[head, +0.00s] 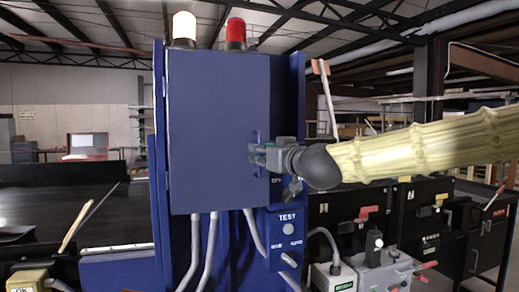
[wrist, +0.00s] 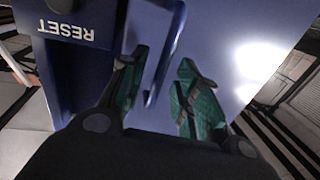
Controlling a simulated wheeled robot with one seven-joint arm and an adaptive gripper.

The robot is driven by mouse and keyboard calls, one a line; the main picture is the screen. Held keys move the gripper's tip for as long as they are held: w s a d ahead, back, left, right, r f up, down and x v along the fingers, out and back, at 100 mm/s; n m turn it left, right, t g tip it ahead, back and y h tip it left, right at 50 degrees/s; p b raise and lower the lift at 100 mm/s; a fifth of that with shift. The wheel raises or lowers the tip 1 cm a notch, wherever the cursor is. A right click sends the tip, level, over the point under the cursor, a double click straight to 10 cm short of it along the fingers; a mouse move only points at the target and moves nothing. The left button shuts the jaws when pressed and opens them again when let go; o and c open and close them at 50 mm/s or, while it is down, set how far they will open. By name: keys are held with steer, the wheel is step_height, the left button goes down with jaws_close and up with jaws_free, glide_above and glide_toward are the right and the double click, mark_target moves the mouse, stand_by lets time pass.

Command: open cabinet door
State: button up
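The blue cabinet door (head: 215,130) faces me in the head view and looks shut. Its blue handle (wrist: 165,50) is an upright bar near the door's right edge. My gripper (head: 256,153) is at that right edge. In the wrist view, my gripper (wrist: 160,88) has its two green-padded fingers spread apart. The handle's end reaches into the gap between them, closer to the left finger. A gap shows between the handle and the right finger. I cannot tell whether the left finger touches it. In the head view my gripper hides part of the handle.
A white lamp (head: 184,28) and a red lamp (head: 236,34) stand on the cabinet top. Grey conduits (head: 211,250) run below it. A TEST button panel (head: 287,229) is below right. Black cabinets (head: 425,205) stand behind on the right. A RESET label (wrist: 68,30) shows in the wrist view.

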steer(key=shift+p+x, duration=0.3)
steer(key=shift+x, duration=0.7)
steer(key=shift+c, duration=0.5)
jaws_close()
